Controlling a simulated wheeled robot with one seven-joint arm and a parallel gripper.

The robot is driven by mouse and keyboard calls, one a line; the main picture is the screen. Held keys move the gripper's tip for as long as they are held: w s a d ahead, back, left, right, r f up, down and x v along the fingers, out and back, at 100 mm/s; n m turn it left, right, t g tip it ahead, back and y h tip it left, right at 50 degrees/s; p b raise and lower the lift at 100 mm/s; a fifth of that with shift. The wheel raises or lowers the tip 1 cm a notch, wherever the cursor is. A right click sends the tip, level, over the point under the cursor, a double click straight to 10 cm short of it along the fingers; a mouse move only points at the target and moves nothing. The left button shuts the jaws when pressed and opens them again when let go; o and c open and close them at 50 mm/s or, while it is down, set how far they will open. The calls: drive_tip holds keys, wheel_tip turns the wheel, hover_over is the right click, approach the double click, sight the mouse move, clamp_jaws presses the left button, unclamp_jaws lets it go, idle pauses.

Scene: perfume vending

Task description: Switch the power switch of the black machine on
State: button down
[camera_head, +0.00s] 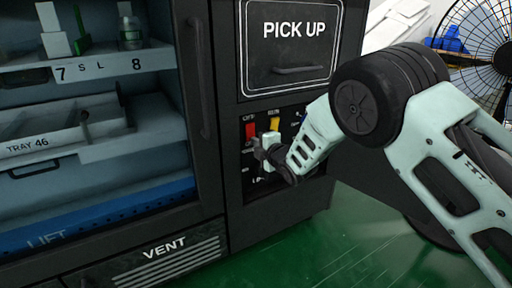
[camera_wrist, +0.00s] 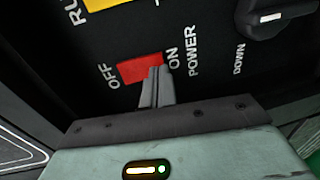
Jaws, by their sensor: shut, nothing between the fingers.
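The black machine (camera_head: 215,150) is a vending cabinet with a control panel low on its right part. The red power switch (camera_head: 250,131) sits at the panel's left, and it also shows in the wrist view (camera_wrist: 134,68) between the labels OFF and ON, above the word POWER. My gripper (camera_head: 258,147) is shut and empty in front of the panel. In the wrist view its closed fingertips (camera_wrist: 154,74) overlap the ON end of the red switch. I cannot tell whether they touch it. The fingers hide part of the switch.
A yellow switch (camera_head: 275,124) labelled RUN is beside the red one. A black knob (camera_wrist: 268,20) marked DOWN is at the right in the wrist view. The PICK UP door (camera_head: 290,75) is above the panel. A fan (camera_head: 485,45) stands at the right.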

drive_tip(key=shift+w+a, duration=0.15)
drive_tip(key=shift+w, duration=0.1)
drive_tip(key=shift+f, duration=0.1)
drive_tip(key=shift+w+a+b, duration=0.15)
drive_tip(key=shift+w+b, duration=0.05)
drive_tip(key=shift+b, duration=0.45)
